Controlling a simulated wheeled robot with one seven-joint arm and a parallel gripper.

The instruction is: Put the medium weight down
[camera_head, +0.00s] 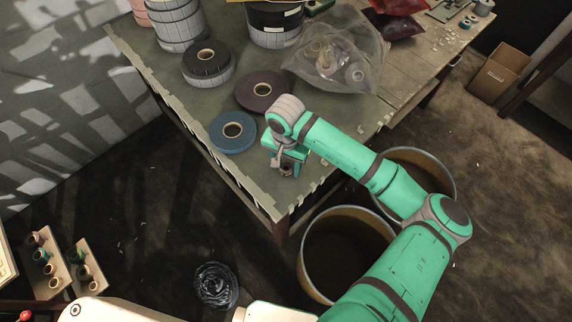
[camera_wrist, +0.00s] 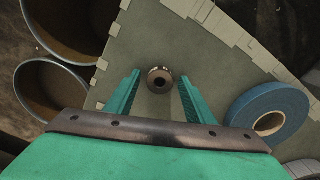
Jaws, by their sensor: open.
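The medium weight (camera_wrist: 160,79) is a small round metal piece with a dark centre hole. In the wrist view it sits on the grey-green table top (camera_wrist: 140,40), between and just beyond my gripper's fingertips (camera_wrist: 158,80). The fingers are spread, with a gap on each side of the weight. In the head view my green gripper (camera_head: 284,162) is low over the table's near corner, and a small part of the weight (camera_head: 286,170) shows beside the fingers.
A blue tape roll (camera_head: 233,131) lies left of my gripper, with a dark brown roll (camera_head: 262,90) behind it. A clear plastic bag (camera_head: 340,55) lies further back. Two round bins (camera_head: 345,250) stand on the floor below the table edge.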

